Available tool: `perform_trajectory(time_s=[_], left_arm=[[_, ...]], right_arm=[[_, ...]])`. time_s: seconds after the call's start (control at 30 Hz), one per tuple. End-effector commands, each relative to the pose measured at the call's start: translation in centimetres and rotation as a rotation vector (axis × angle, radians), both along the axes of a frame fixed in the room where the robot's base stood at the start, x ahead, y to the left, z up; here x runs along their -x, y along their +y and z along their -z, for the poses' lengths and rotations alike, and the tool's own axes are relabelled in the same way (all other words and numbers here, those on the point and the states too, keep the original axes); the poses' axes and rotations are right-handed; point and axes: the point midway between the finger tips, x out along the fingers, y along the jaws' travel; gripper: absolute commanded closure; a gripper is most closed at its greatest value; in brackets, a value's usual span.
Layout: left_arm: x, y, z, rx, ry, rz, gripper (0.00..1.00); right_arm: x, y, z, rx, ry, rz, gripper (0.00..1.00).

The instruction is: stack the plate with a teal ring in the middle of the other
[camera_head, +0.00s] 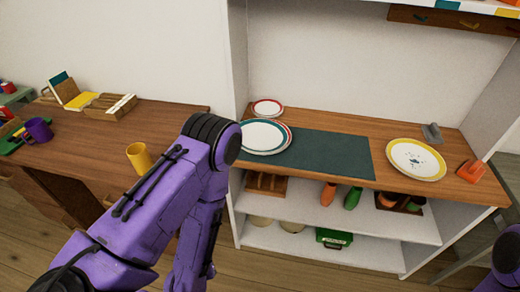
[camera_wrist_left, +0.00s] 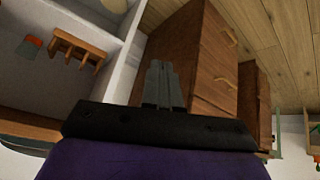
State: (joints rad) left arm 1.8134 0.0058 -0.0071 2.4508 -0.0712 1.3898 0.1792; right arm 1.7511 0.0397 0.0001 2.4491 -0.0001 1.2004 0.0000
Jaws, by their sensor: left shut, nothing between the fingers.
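The plate with a teal ring (camera_head: 263,136) lies on the shelf top at the left end of a dark green mat. A red-rimmed plate (camera_head: 290,134) shows as a thin edge beneath it at the right, mostly hidden, so I cannot tell how well centred the two are. My left arm stands in front and to the left of them. My left gripper is out of the head view. In the left wrist view its fingers (camera_wrist_left: 163,86) are shut and empty, pointing towards wooden drawers, with no plate there. My right gripper is not in view.
A smaller red-rimmed plate (camera_head: 267,107) lies behind the teal one. A yellow-rimmed plate (camera_head: 417,159) is at the right, near a grey object (camera_head: 432,133) and an orange one (camera_head: 471,171). A yellow mug (camera_head: 139,158) stands on the left table.

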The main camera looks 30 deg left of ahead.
Motion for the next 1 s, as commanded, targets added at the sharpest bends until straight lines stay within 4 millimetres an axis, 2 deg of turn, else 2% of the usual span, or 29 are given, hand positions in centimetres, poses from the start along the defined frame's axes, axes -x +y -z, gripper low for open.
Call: perform_trajectory(time_s=[0.03,0.1,0.2,0.3,0.37,0.43,0.57,0.93,1.0], left_arm=[[-4.1,0.0,-1.2,0.048,-0.201,-0.076,1.00],[-9.5,-0.3,-4.9,0.181,-0.516,-0.197,1.00],[-14.8,-1.1,-10.7,0.438,-0.897,-0.318,1.00],[-17.3,-1.8,-15.1,0.666,-1.129,-0.380,1.00],[-17.9,-1.9,-16.6,0.749,-1.200,-0.398,1.00],[-18.5,-1.8,-17.4,0.792,-1.233,-0.409,1.00],[-20.3,-1.2,-17.7,0.793,-1.237,-0.414,1.00],[-27.9,1.1,-17.6,0.787,-1.235,-0.416,1.00],[-28.9,0.2,-17.5,0.788,-1.233,-0.415,1.00]], right_arm=[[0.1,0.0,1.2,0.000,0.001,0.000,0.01],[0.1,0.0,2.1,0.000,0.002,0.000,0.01],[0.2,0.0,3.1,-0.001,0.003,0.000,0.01],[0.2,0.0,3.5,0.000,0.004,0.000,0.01],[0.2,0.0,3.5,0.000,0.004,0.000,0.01],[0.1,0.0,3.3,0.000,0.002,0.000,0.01],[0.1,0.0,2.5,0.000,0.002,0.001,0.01],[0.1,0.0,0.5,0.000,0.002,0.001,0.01],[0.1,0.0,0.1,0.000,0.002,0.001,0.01]])
